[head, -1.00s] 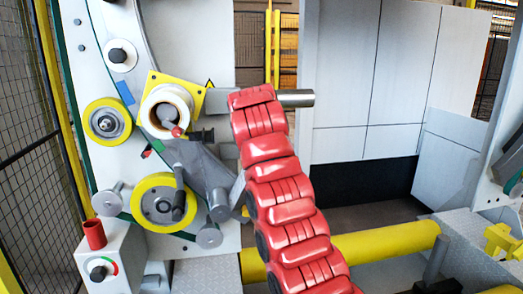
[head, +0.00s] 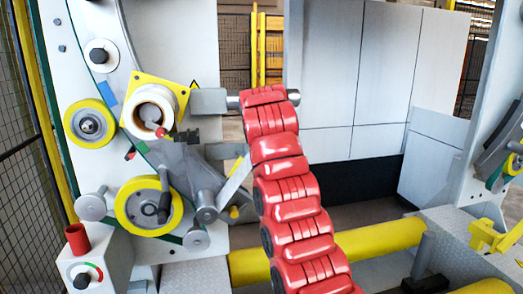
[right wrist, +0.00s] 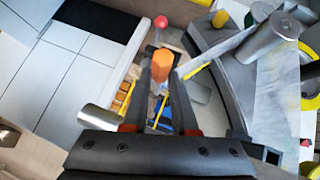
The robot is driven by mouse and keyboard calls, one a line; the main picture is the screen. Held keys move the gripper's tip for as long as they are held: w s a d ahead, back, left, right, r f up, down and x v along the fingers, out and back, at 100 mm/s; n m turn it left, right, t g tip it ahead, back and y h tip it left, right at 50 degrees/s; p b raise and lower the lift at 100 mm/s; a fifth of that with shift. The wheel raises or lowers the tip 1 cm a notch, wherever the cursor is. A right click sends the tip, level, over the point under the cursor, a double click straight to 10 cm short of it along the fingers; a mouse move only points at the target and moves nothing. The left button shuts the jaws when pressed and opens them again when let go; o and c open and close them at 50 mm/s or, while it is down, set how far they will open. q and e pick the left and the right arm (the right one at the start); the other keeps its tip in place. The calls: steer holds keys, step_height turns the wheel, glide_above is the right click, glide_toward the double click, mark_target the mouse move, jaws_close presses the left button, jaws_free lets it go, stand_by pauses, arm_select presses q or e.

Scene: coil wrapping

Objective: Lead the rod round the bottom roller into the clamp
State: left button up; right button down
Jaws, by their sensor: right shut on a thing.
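My right arm's red segmented cover (head: 288,180) rises from the bottom in the head view, its top end in front of a steel bar. The right gripper itself is hidden there. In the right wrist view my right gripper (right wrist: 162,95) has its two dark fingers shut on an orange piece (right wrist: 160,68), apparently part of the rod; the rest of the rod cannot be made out. The bottom roller (head: 149,206), with a yellow rim and grey hub, is on the machine's left panel, left of my arm. I cannot tell which part is the clamp. My left gripper is not in view.
Above the bottom roller are a grey swing arm (head: 190,172), a red-tipped lever (head: 160,131) and a pale spool on a yellow plate (head: 177,88). Another yellow-rimmed roller (head: 90,124) is farther left.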

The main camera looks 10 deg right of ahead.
stand_by(0.4)
step_height(320, 180, down, 4)
steer(key=b, duration=0.3)
steer(key=shift+r, duration=0.1)
stand_by(0.5)
steer(key=c, duration=0.6)
jaws_free()
